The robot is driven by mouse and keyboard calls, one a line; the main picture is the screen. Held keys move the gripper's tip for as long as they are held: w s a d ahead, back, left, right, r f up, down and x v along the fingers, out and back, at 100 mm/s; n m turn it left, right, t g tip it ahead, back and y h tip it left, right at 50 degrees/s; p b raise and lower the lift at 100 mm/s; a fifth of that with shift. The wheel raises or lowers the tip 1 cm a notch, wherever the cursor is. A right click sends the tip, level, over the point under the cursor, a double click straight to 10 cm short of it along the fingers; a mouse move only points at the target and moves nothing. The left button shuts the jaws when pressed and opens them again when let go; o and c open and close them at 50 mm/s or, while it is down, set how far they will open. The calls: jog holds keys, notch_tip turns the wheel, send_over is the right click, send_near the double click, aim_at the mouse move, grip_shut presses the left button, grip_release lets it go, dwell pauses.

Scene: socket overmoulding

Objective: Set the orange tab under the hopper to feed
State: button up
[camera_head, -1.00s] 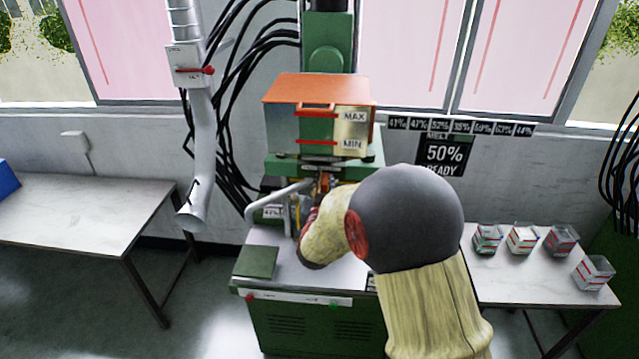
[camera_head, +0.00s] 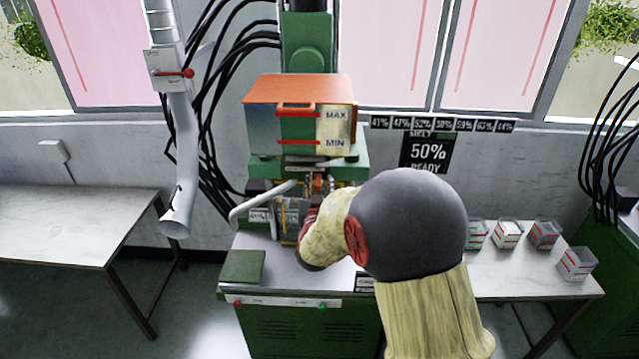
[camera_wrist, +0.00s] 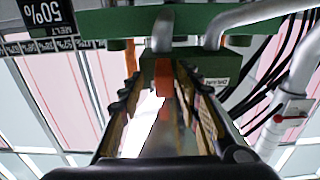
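The hopper (camera_head: 262,128) is a box with an orange lid and MAX and MIN marks, on top of the green machine. In the wrist view the orange tab (camera_wrist: 164,82) hangs by a green block with a label that seems to read DRAIN. My gripper (camera_wrist: 166,92) points up at it, its two ridged fingers apart on either side of the tab. I see gaps beside the tab, so the fingers do not look closed on it. In the head view my arm hides most of the gripper, and the tab cannot be told clearly there.
A curved silver handle (camera_head: 262,200) stands left of my arm, close under the hopper. A grey pipe (camera_head: 185,150) with a red lever hangs further left. A sign (camera_head: 428,152) reads 50% READY. Several small boxes stand on the right table (camera_head: 510,272). The left table (camera_head: 70,225) is clear.

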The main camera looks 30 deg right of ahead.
jog(key=v, duration=1.2)
dwell(0.3)
